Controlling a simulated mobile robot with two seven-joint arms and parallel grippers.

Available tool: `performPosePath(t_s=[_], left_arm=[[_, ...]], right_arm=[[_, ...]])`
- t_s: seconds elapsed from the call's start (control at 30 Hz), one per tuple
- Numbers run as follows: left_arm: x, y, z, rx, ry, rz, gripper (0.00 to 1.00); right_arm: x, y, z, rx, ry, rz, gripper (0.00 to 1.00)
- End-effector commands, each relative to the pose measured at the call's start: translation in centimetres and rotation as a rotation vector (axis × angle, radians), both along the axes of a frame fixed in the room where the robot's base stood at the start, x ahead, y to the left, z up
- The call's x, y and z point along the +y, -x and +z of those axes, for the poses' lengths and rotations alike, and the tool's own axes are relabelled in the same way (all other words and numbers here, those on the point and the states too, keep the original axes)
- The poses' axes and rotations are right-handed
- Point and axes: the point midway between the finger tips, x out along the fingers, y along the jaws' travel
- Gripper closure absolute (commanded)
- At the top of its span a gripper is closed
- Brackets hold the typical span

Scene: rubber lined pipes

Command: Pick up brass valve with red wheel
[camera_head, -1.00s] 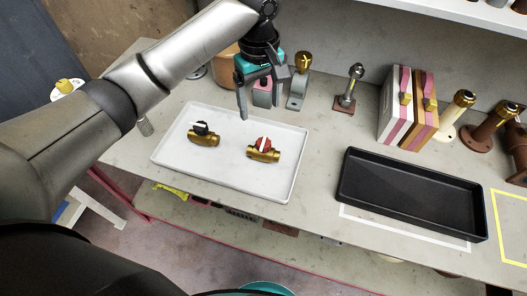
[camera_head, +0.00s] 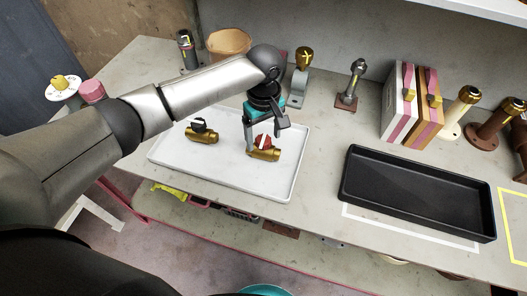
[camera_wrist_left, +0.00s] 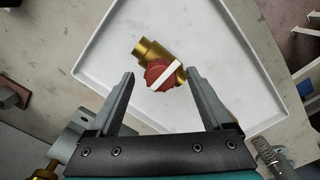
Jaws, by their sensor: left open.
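The brass valve with the red wheel (camera_head: 263,150) lies on its side in the white tray (camera_head: 222,180), right of the tray's middle. In the left wrist view the valve (camera_wrist_left: 150,51) shows its red wheel with a white bar across it, just beyond and between the fingertips. My left gripper (camera_head: 263,138) is open and empty, above and close to this valve; its fingers (camera_wrist_left: 160,73) show apart in the left wrist view. A second brass valve with a black and white handle (camera_head: 203,132) lies to the left in the same tray. My right gripper is not in view.
A black empty tray (camera_head: 365,208) stands to the right on the grey table. Along the back are a brass-topped fitting (camera_head: 302,62), a small metal fitting (camera_head: 352,85), pink, white and brown blocks (camera_head: 408,105) and brown flanged pipes (camera_head: 490,122). A tan pot (camera_head: 229,42) is behind my arm.

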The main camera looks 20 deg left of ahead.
Motion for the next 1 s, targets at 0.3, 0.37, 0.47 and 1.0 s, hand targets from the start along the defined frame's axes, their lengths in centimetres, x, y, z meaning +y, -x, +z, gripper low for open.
performPosePath(t_s=[0.3,0.37,0.47,1.0], left_arm=[[0.08,0.04,-1.42,0.0,-0.001,0.0,0.17],[0.09,0.05,-1.41,0.0,-0.001,0.0,0.17],[0.08,0.04,-1.39,0.0,-0.001,0.0,0.28],[0.1,0.05,-1.38,0.0,-0.001,0.0,0.89]], right_arm=[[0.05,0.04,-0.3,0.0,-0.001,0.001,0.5],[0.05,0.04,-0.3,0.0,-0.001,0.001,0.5],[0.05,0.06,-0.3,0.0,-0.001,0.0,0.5],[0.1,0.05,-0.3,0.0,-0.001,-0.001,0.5]])
